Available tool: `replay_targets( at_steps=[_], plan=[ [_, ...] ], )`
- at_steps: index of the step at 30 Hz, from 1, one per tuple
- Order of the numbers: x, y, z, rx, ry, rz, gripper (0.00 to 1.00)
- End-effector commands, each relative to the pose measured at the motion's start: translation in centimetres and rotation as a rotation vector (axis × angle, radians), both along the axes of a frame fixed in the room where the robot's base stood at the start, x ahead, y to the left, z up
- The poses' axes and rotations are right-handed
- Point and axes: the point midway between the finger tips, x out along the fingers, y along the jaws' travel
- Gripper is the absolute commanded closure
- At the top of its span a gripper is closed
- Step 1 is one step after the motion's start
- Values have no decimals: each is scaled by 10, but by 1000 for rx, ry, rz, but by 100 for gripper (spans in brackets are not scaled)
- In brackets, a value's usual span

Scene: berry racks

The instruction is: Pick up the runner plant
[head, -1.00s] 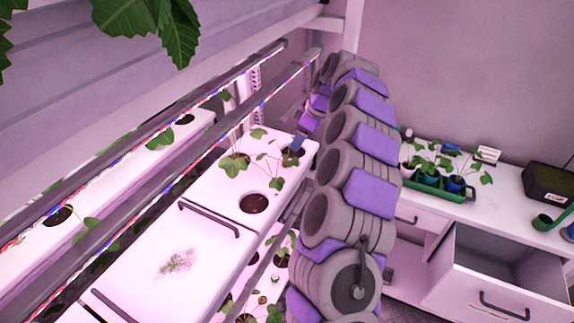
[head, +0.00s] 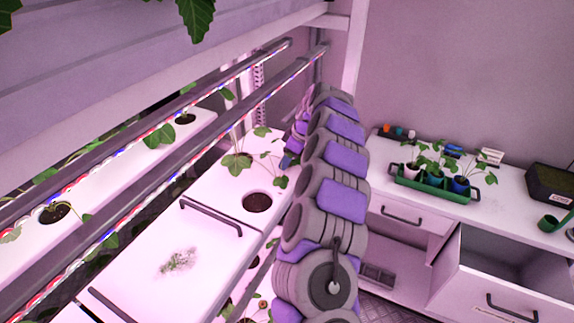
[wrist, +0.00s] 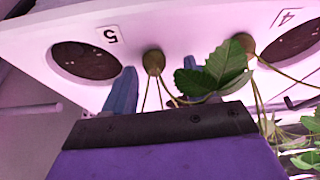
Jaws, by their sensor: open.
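A leafy plant (head: 237,161) grows in the white rack tray, and a thin-stemmed runner plant (head: 273,166) with small leaves stands to its right. In the wrist view a green leaf (wrist: 215,70) and thin stems show close to my gripper (wrist: 155,95). The gripper's blue fingers are apart. One is left of a small brown plug (wrist: 153,62) with stems; the other is partly hidden by the leaf. I see nothing clearly held. In the head view my gripper (head: 288,160) is small and mostly hidden by my arm, just right of the runner leaves.
An empty round hole (head: 257,202) is in front of the plants in the tray. Light bars (head: 190,150) run above the rack. A green tray of potted plants (head: 432,186) stands on the right counter, above an open drawer (head: 500,275). Labels 5 and 4 show in the wrist view.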

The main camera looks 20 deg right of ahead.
Motion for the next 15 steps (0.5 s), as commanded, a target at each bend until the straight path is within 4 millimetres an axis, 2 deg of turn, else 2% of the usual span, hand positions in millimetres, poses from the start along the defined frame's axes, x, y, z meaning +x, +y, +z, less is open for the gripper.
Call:
replay_targets(
  at_steps=[3,15],
  plan=[
    [0,-3,0,1,0,-2,43],
    [0,-1,0,0,1,-1,81]
  ],
)
